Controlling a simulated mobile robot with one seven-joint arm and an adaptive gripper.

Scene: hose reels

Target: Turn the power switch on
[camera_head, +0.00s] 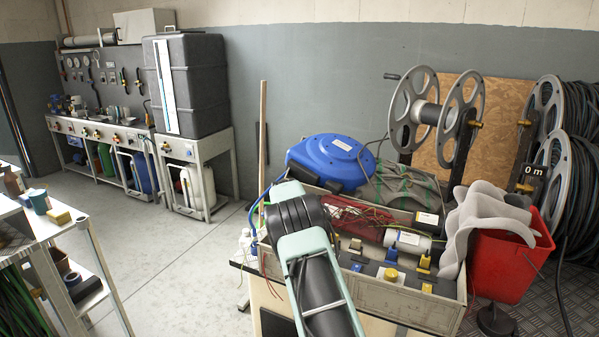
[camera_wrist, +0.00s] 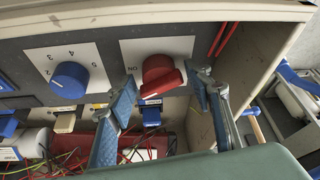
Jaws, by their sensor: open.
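The power switch looks to be the red rotary knob (camera_wrist: 160,76) on a white plate marked ON, on a grey panel in the wrist view. Its pointed end reaches toward the lower right. My gripper (camera_wrist: 165,88) is open, with one blue-padded finger to the left below the knob and the other to the right of it. The knob lies between and just beyond the fingertips. I cannot tell whether either finger touches it. In the head view my arm crosses the box of equipment, and the red knob cannot be made out there.
A blue knob (camera_wrist: 70,79) on a numbered dial sits left of the red one. A blue reel (camera_head: 330,162) is behind.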

